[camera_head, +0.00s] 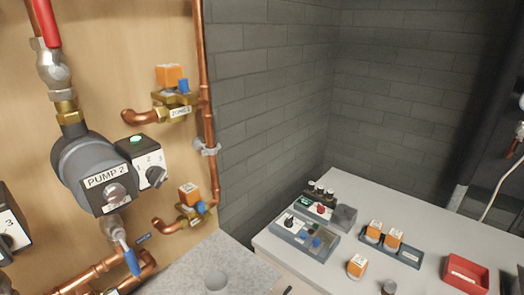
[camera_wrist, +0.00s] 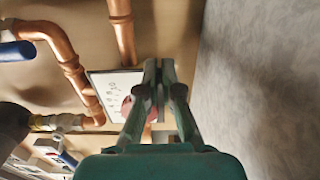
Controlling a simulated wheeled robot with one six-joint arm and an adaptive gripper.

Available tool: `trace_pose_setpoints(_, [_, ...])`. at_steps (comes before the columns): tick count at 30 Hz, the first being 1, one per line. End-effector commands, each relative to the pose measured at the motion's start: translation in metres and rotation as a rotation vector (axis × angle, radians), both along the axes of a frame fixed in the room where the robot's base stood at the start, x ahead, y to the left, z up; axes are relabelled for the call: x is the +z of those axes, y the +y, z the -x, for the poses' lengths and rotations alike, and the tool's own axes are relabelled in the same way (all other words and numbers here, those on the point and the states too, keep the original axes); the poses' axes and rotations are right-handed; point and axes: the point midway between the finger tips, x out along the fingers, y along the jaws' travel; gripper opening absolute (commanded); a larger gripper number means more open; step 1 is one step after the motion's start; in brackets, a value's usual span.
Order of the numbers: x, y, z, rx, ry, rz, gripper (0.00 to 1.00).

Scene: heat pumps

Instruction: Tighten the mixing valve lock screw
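My gripper (camera_wrist: 158,66) shows in the wrist view, with its two green fingers brought together at the tips. I see no object between the tips. Behind and beside the fingers is a white plate with small dark markings (camera_wrist: 104,82). A reddish round part (camera_wrist: 127,106) shows by the plate, partly covered by the left finger. I cannot tell whether these belong to the mixing valve. The lock screw cannot be made out in either view. My gripper is outside the head view.
Copper pipes (camera_wrist: 62,50) run near my gripper. In the head view, pump 2 (camera_head: 88,165) and zone valves with orange tops (camera_head: 168,75) are on a wooden wall. A grey bench (camera_head: 335,270) holds trays, orange-topped parts and a red bin (camera_head: 466,273). A speckled grey surface (camera_head: 180,275) lies below.

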Motion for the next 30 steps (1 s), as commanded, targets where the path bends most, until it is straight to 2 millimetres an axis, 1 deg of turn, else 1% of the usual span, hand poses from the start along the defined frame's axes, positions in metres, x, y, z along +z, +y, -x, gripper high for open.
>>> trace_pose_setpoints(2, [-0.004, 0.001, 0.002, 0.004, 0.005, 0.004, 0.0])
trace_pose_setpoints(16, [-0.006, -0.005, -0.004, 0.002, 0.003, 0.002, 0.0])
trace_pose_setpoints(30, [-0.006, -0.04, 0.026, 0.001, 0.003, 0.001, 0.0])
